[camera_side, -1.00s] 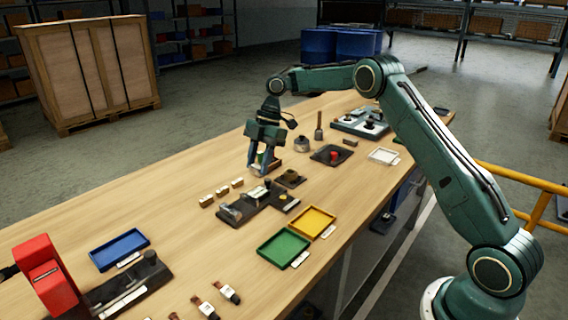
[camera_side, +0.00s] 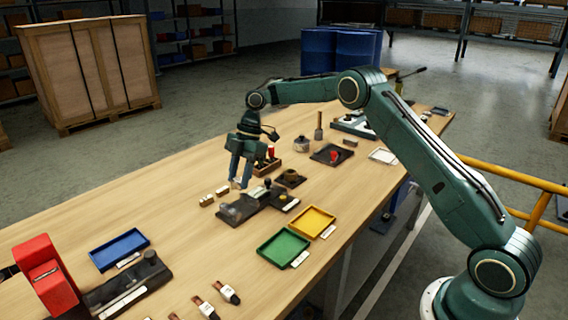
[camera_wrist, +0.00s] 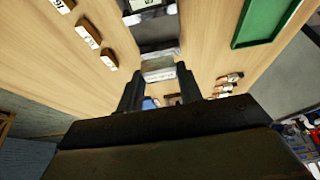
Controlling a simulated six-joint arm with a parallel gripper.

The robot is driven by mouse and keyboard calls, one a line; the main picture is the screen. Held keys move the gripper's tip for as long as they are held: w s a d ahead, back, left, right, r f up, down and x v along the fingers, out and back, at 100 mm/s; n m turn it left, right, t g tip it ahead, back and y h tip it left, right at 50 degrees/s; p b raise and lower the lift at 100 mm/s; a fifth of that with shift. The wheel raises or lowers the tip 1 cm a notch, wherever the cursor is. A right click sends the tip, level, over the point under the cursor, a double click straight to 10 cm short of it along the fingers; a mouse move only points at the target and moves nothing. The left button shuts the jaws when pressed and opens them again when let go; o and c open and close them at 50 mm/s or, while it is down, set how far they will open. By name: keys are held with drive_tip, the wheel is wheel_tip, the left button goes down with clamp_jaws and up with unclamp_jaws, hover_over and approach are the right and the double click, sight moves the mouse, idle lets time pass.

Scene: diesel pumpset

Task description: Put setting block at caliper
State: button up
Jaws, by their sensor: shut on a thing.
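My gripper (camera_side: 239,184) points down over the table, just behind the dark fixture (camera_side: 232,213). It is shut on a pale grey, shiny block (camera_wrist: 158,69), which appears between the two dark fingers in the wrist view. I take this to be the setting block; in the side view it is mostly hidden by the fingers. The dark fixture carries metal parts and a black knob, and its near part shows at the top of the wrist view (camera_wrist: 150,18). I take it to be the caliper's place, but the caliper is too small to make out clearly.
Small labelled blocks (camera_side: 206,200) stand left of the fixture; the wrist view shows them in a row (camera_wrist: 87,35). A green tray (camera_side: 283,249) and a yellow tray (camera_side: 312,222) lie in front.

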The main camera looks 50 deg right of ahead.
sight(242, 207)
drive_tip(key=shift+f, duration=3.4)
drive_tip(key=shift+f, duration=0.35)
drive_tip(key=o, duration=1.1)
drive_tip(key=shift+r, duration=0.15)
drive_tip(key=shift+r, duration=3.3)
drive_tip(key=shift+r, duration=0.15)
